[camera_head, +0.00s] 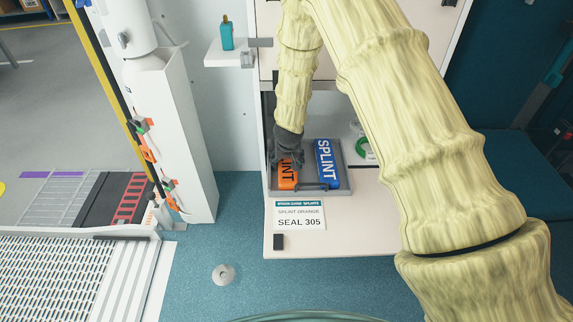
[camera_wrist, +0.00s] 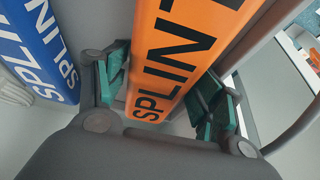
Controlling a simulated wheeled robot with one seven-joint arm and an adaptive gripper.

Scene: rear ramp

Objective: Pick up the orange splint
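The orange splint (camera_head: 288,176) lies in a grey tray (camera_head: 333,190) on the pale shelf, its far end hidden under my gripper in the head view. In the wrist view the orange splint (camera_wrist: 178,60) runs between my two fingers, its black lettering facing the camera. My gripper (camera_wrist: 163,88) is open around it, with one green pad on each side. Whether either pad touches the splint is hard to tell. My gripper (camera_head: 288,160) reaches down over the tray in the head view.
A blue splint (camera_head: 326,163) lies in the same tray, right of the orange one. It also shows at the left of the wrist view (camera_wrist: 42,50). A label card (camera_head: 300,215) and a small dark block (camera_head: 279,241) lie in front. A green ring (camera_head: 361,147) is right of the tray.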

